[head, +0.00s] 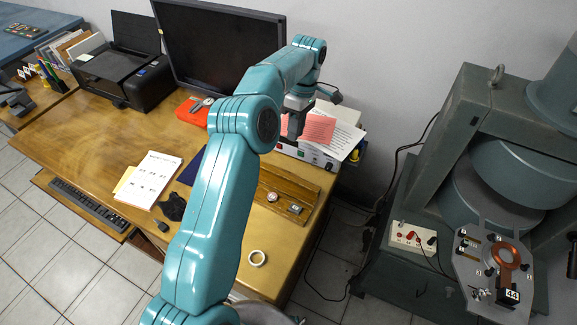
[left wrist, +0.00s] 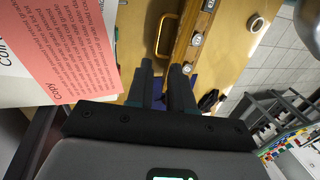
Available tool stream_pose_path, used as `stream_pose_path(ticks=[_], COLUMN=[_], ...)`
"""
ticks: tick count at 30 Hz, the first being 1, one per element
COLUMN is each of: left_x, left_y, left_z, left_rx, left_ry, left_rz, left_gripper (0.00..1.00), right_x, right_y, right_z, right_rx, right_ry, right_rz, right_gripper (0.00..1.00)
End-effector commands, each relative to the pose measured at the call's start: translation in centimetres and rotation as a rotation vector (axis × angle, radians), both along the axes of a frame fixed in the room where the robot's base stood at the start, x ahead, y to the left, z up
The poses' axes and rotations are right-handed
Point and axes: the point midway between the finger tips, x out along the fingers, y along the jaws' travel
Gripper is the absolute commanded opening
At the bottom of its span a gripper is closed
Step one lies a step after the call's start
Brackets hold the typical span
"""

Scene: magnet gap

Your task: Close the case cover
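A long brown wooden case (head: 289,183) lies at the right end of the desk, partly hidden by my left arm. It also shows in the left wrist view (left wrist: 197,22), with a yellow handle (left wrist: 166,36) beside it. Small round and square metal pieces (head: 272,197) are at its front side. I cannot tell clearly how its cover stands. My left gripper (head: 292,132) is above the back right of the desk, over the papers and apart from the case. In the left wrist view its two fingers (left wrist: 161,66) stand slightly apart with nothing between them. My right gripper does not show.
A pink sheet (head: 319,129) and white papers lie on a pale instrument (head: 312,154) behind the case. A monitor (head: 215,45) and printer (head: 125,73) stand at the back. A tape ring (head: 257,258) lies near the front edge. A large magnet (head: 500,170) stands right, beyond a floor gap.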

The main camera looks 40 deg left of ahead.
Motion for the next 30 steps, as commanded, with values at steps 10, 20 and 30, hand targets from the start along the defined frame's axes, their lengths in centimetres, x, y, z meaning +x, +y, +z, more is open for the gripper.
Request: stream_pose_path(ticks=[10,20,30], left_x=[-2.1,-3.0,-3.0], left_y=[-0.3,-0.2,-0.2], left_z=[-7.6,-11.7,-12.0], left_rx=[-0.004,-0.003,-0.002], left_ry=[0.008,0.007,0.006], left_rz=[0.001,0.000,0.000], left_gripper=[0.21,0.21,0.12], right_x=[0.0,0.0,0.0], right_y=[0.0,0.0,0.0], right_z=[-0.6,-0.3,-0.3], right_rx=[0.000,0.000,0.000], right_ry=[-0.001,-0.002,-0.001], right_rz=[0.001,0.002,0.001], right_gripper=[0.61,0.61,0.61])
